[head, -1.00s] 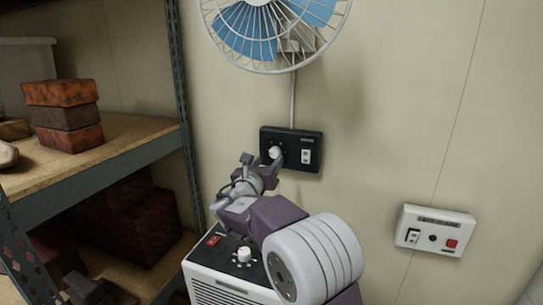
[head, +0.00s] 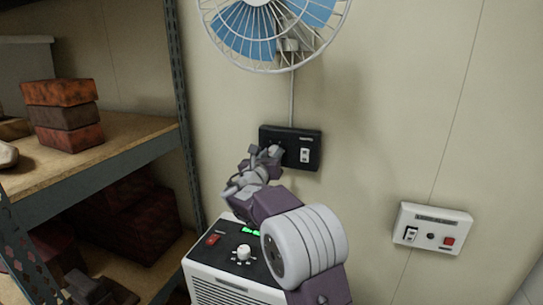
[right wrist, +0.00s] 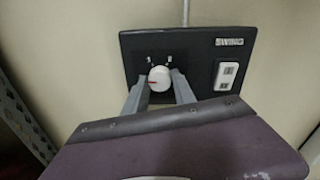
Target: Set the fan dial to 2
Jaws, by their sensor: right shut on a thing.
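The fan's black control panel (head: 291,161) is on the wall below the blue-bladed fan (head: 262,22). In the right wrist view the panel (right wrist: 200,88) shows a round white dial (right wrist: 159,77), a SWING label and a white rocker switch (right wrist: 228,75). The dial's red pointer points left; the marks around it are too small to read. My right gripper (head: 268,151) is shut on the dial, with one finger on each side in the right wrist view (right wrist: 159,91). In the head view the gripper mostly hides the dial. My left gripper is not in view.
A white appliance (head: 236,281) with a knob, red switch and green display stands below my right arm. A white wall box (head: 432,228) with switches is at the right. A shelf rack (head: 85,168) with stacked brick-like blocks (head: 64,117) stands at the left.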

